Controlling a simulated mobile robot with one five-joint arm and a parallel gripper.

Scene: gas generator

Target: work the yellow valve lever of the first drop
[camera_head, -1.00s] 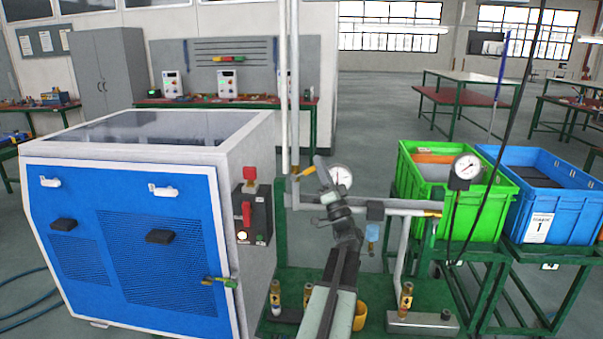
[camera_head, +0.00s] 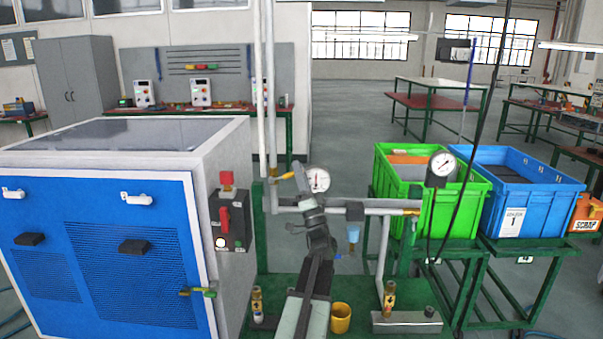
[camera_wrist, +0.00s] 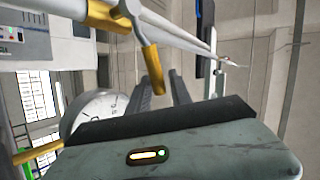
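A yellow valve lever (camera_wrist: 153,82) hangs from the grey pipework in the wrist view, its lower end just in front of my fingers. In the head view a small yellow lever (camera_head: 285,176) sits on the pipe left of the gauge, close to the tip of my gripper (camera_head: 302,178). I cannot tell whether a finger touches the lever. Part of the pipe behind my arm is hidden.
A round gauge (camera_head: 317,180) stands right beside my gripper, and it also shows in the wrist view (camera_wrist: 92,112). The blue-fronted cabinet (camera_head: 110,255) with a red switch (camera_head: 226,210) is at left.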

